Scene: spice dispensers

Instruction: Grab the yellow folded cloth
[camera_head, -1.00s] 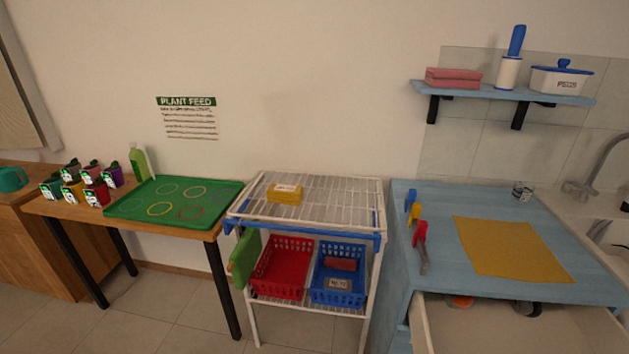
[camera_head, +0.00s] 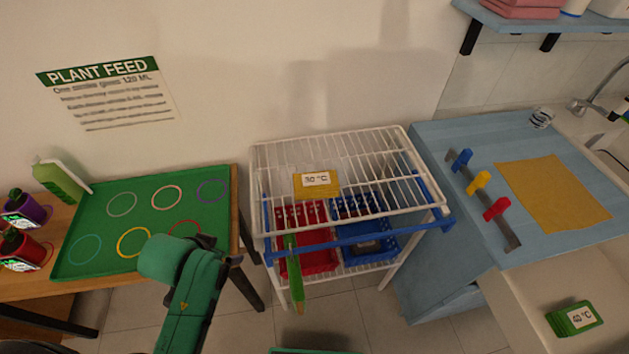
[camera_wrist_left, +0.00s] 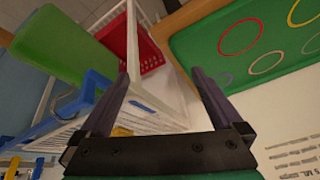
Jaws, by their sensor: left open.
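The yellow folded cloth (camera_head: 317,183) lies on the white wire top of the rack, with a white "30 °C" label facing up. In the left wrist view a small yellow patch (camera_wrist_left: 122,131) shows beside the left finger, probably the same cloth, mostly hidden. My left gripper (camera_wrist_left: 159,77) is open with nothing between its fingers. It points past the white rack, apart from the cloth. In the head view only my green left arm shows, at the bottom left of the rack; its gripper is not seen there. My right gripper is not in view.
The wire rack (camera_head: 345,155) has a blue front rail (camera_head: 350,240), with a red basket (camera_head: 312,262) and a blue basket (camera_head: 368,248) below. A green tray (camera_head: 100,232) stands left. A flat yellow mat (camera_head: 553,193) lies on the blue counter; a green "40 °C" cloth (camera_head: 575,319) lies lower right.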

